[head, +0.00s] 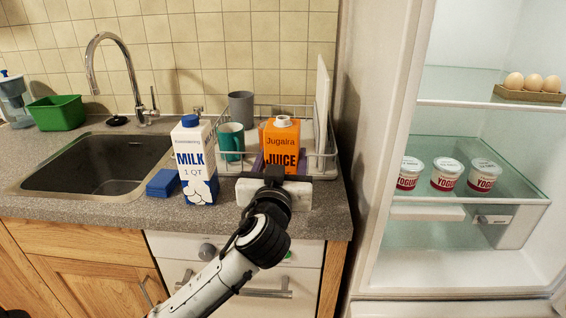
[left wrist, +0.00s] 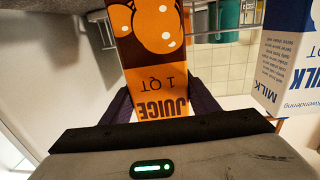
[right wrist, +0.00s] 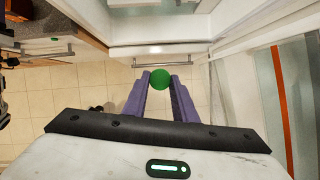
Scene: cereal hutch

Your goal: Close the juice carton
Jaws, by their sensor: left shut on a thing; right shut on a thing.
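The orange juice carton (head: 281,141) stands upright at the counter's dish rack, its white spout on top uncapped. My left gripper (head: 272,178) is in front of it. In the left wrist view, its purple fingers (left wrist: 160,105) are shut on either side of the juice carton (left wrist: 155,78), which appears upside down there. My right gripper (right wrist: 160,85) is outside the head view. In the right wrist view it is shut on a round green cap (right wrist: 160,78) at its fingertips, above the floor and away from the carton.
A milk carton (head: 195,160) with a blue cap and a blue sponge (head: 162,183) stand left of the juice. The dish rack (head: 328,160) holds a teal mug (head: 231,141) and grey cup (head: 241,108). The open fridge (head: 440,240) is on the right, with yogurts (head: 447,175) and eggs.

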